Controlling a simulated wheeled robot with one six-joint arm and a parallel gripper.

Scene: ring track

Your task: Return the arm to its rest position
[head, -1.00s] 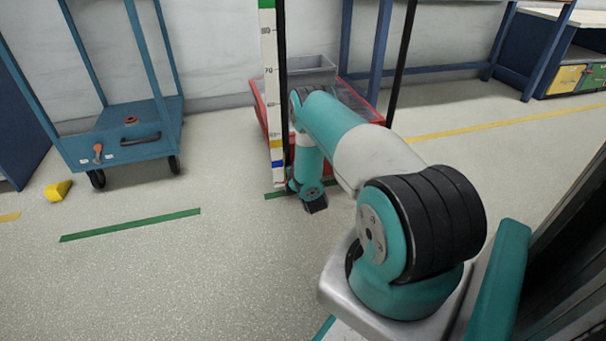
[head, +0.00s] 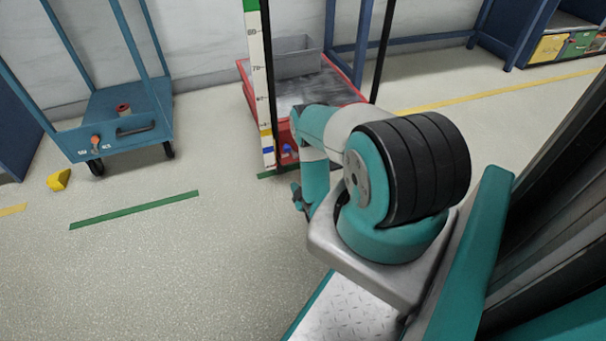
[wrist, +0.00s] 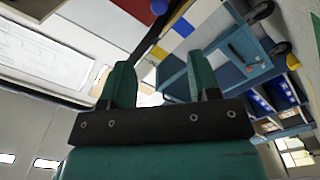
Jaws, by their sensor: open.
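My arm is folded back close to my body in the head view, its links bent over my base. My gripper shows in the wrist view (wrist: 162,85), with two teal fingers standing apart on a dark bar. The gap between the fingers is empty, so it is open.
A red cart (head: 342,82) holding a grey bin (head: 296,58) stands behind my arm, with a scale post (head: 260,90) at its left. A blue trolley (head: 122,135) and a yellow block (head: 59,180) are at left. The floor (head: 190,270) at front left is clear.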

